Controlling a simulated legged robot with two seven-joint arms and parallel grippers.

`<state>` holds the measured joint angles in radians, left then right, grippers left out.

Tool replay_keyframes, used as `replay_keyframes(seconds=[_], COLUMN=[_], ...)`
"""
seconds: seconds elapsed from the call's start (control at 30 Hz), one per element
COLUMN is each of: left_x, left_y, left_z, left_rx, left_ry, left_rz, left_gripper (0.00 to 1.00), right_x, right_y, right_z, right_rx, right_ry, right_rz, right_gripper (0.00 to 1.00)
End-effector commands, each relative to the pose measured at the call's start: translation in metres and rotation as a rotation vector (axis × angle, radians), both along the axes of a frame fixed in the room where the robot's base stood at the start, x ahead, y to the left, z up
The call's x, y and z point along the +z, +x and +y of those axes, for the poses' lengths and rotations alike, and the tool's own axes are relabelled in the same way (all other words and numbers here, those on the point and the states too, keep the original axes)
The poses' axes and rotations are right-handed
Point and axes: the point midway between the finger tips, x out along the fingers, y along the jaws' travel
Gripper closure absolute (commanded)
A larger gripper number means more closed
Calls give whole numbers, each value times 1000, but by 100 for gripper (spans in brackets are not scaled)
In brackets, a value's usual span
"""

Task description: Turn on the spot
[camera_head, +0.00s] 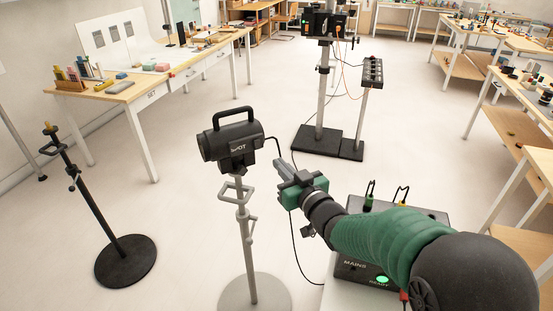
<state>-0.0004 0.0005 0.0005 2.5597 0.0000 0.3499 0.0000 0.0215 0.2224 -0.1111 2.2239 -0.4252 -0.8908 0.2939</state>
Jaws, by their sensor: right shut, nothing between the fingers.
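My right gripper (283,172) is at the middle of the head view, on a green and black arm from the lower right. Its fingers are shut and empty. The gripper is just right of a black spot lamp (231,140) with a top handle, which stands on a grey pole (246,235) with a round grey base. The fingers look apart from the lamp, though their depth is hard to judge. My left gripper is out of view.
A black box marked MAINS (425,214) with a green light is partly hidden behind my right arm. A black stand (90,200) is at left. Tables with tools line the left (130,95) and right (500,92). Another stand (318,139) is farther back. Pale floor between is clear.

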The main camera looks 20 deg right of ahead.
Motion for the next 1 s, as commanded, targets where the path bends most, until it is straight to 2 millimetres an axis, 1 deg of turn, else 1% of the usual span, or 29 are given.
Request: replay_keyframes(seconds=[0.03,0.1,0.23,0.33,0.77,0.83,0.87,0.93,0.97,1.0], left_x=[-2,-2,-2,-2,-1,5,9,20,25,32], left_y=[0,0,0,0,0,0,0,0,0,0], left_z=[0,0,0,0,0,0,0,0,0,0], left_rx=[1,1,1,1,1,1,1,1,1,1], left_ry=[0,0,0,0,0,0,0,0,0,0], left_rz=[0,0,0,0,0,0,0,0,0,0], left_gripper=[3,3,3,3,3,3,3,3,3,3], right_x=[0,1,1,1,-1,-13,-22,-54,-71,-94], right_y=[-10,-22,-37,-40,-40,-43,-47,-63,-75,-96], right_z=[-1,-4,-9,-10,-10,-13,-16,-23,-26,-28], right_rx=[-1,0,1,1,-5,-34,-55,-113,-138,-165], right_ry=[-1,-1,0,1,-2,-13,-22,-49,-61,-78], right_rz=[-1,-2,-2,-2,12,79,131,307,398,533], right_gripper=[100,100,100,100,100,100,100,100,100,100])
